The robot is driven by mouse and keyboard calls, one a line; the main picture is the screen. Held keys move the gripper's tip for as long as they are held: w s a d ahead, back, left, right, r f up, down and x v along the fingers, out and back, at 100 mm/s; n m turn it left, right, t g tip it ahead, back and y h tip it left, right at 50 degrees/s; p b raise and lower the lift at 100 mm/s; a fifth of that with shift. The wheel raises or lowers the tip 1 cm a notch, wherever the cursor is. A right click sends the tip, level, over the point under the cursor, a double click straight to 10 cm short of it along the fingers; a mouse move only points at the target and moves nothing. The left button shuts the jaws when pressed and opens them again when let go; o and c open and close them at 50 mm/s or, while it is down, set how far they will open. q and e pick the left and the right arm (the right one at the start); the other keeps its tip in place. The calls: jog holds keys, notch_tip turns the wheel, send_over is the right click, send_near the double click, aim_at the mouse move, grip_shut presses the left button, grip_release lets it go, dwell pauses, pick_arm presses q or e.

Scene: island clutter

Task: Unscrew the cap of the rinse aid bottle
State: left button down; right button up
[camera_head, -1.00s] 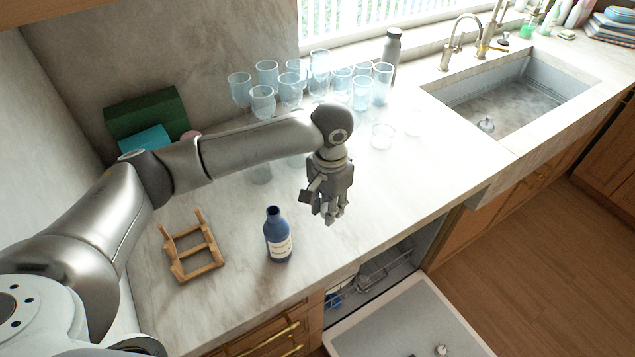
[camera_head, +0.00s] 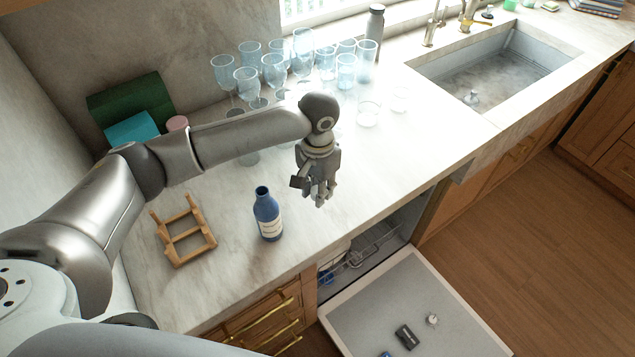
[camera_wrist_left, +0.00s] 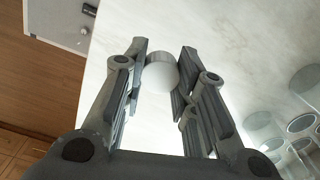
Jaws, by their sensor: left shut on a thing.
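The rinse aid bottle (camera_head: 268,217), dark blue with a pale label, stands upright on the counter in the head view. Its neck is bare and its mouth looks dark and open. My left gripper (camera_head: 319,197) hangs above the counter to the right of the bottle, apart from it. In the left wrist view, the left gripper (camera_wrist_left: 160,72) is shut on a round white thing, which looks like the cap (camera_wrist_left: 159,78). The cap is hidden by the fingers in the head view. The bottle is not in the wrist view. My right gripper is not in view.
A wooden rack (camera_head: 183,232) stands left of the bottle. Several glasses (camera_head: 273,70) and a grey flask (camera_head: 375,32) stand at the back. A sink (camera_head: 490,70) is at the right. The open dishwasher door (camera_head: 370,315), with small items on it, lies below the counter edge.

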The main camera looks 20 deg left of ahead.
aim_at(317, 213)
pick_arm(q)
jog(key=shift+f+b, duration=0.3)
jog(key=shift+f, duration=2.8)
jog(key=shift+r+p, duration=0.15)
jog(key=shift+p, duration=0.4)
jog(key=shift+p, duration=0.6)
